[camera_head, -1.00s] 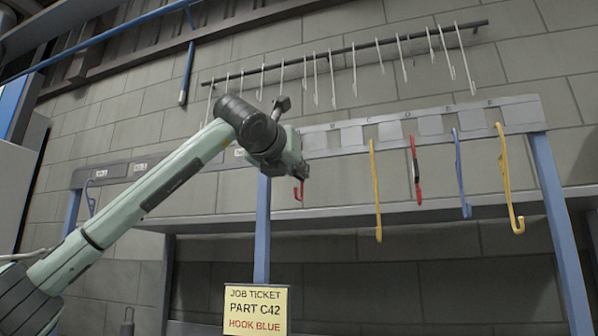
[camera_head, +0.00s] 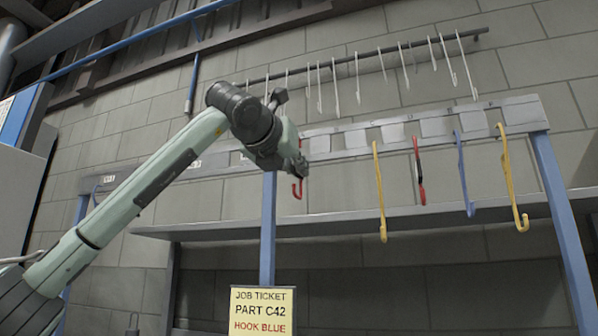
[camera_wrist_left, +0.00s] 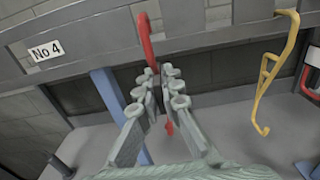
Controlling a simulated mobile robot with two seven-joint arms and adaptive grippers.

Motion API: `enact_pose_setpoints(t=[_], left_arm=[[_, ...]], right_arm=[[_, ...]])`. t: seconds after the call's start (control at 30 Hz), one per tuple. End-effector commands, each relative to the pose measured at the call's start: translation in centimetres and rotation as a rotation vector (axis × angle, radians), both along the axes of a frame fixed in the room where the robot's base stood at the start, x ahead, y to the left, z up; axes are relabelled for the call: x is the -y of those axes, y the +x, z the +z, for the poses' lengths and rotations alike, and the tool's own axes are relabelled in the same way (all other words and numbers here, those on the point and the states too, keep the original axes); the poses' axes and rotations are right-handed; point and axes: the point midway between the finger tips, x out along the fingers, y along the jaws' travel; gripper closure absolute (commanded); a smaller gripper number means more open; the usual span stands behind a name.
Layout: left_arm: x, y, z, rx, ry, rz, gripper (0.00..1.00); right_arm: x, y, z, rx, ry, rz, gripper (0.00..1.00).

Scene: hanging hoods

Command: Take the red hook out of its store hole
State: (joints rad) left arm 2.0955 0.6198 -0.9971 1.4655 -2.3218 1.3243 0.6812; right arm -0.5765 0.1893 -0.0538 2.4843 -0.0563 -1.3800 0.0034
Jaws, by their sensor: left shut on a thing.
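My left gripper (camera_head: 300,162) is at the rail (camera_head: 350,140), left of the hanging hooks, with its fingers shut on a red hook (camera_head: 297,189). The hook's curled lower end shows below the fingers. In the left wrist view the red hook (camera_wrist_left: 146,40) runs up from between the fingertips (camera_wrist_left: 163,88) to the grey rail (camera_wrist_left: 200,25), and a red tip shows lower between the fingers. I cannot tell whether its top is still in the hole. My right gripper is not in view.
To the right hang a yellow hook (camera_head: 380,195), a second red hook with black (camera_head: 419,172), a blue hook (camera_head: 464,175) and another yellow hook (camera_head: 510,180). Thin pale hooks hang from a bar (camera_head: 400,47) above. A blue post (camera_head: 268,230), shelf (camera_head: 350,222) and job ticket (camera_head: 263,311) are below.

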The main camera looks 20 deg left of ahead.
Motion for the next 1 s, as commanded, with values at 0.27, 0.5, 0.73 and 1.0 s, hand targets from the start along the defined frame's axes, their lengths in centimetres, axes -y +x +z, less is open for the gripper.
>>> enact_pose_setpoints(t=[0.27,0.5,0.73,1.0], left_arm=[[0.0,-0.3,0.0,0.001,0.0,0.0,1.0],[-0.1,-2.9,0.0,0.003,-0.001,-0.001,1.0],[-0.2,-5.7,0.1,0.003,-0.001,-0.001,1.0],[-0.3,-8.9,0.3,0.004,-0.001,-0.001,1.0]], right_arm=[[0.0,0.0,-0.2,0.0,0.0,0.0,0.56],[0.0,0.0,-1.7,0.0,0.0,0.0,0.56],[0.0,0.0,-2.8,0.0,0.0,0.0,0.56],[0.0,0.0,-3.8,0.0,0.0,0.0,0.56]])
